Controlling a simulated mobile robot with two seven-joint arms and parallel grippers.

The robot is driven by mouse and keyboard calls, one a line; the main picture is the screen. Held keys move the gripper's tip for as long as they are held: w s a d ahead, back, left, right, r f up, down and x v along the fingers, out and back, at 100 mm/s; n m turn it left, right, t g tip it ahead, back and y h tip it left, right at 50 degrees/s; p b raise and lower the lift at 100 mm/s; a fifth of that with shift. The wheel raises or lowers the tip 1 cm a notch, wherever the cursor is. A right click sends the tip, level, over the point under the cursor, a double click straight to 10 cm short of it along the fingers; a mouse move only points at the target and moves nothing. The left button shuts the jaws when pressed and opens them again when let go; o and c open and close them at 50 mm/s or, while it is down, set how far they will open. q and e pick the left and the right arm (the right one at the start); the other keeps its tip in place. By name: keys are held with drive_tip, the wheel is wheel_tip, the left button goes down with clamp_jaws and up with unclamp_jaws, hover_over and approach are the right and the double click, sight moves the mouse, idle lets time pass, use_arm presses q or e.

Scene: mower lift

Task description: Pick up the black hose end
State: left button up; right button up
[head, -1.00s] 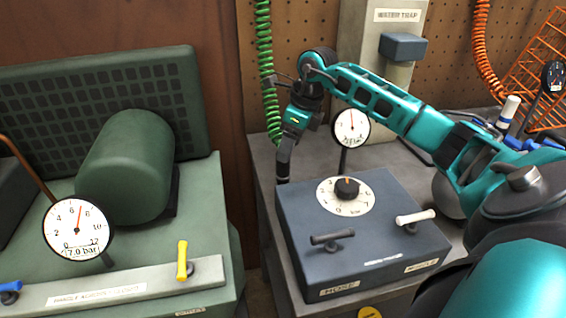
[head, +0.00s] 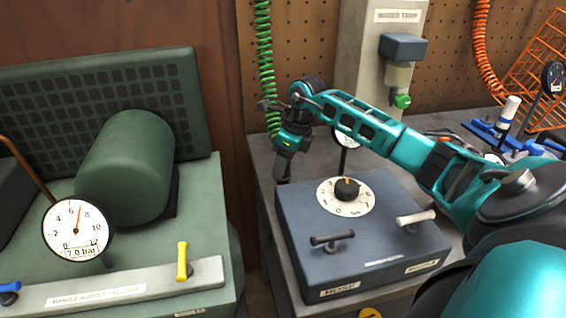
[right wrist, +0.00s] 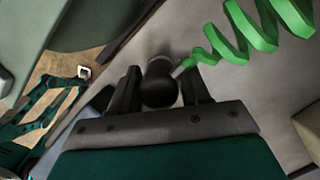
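The black hose end (right wrist: 160,90) shows in the right wrist view as a dark rounded piece with a greyish top, beside the end of a green coiled hose (right wrist: 242,30). My right gripper (right wrist: 162,92) has its two fingers apart, one on each side of the black end. I see no clear sign that they press on it. In the head view my right gripper (head: 282,178) points down at the back left corner of the dark control box, below the green coil (head: 265,60). The hose end is hidden there. My left gripper is not in view.
The dark control box (head: 380,245) with a dial and two levers stands right beside the gripper. A green compressor (head: 135,165) with a gauge is at left. A grey wall unit (head: 385,60) and an orange coil (head: 482,50) are behind.

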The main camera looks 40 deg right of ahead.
drive_tip(key=c, duration=0.7)
drive_tip(key=shift+r, duration=0.1)
drive_tip(key=shift+c, duration=0.2)
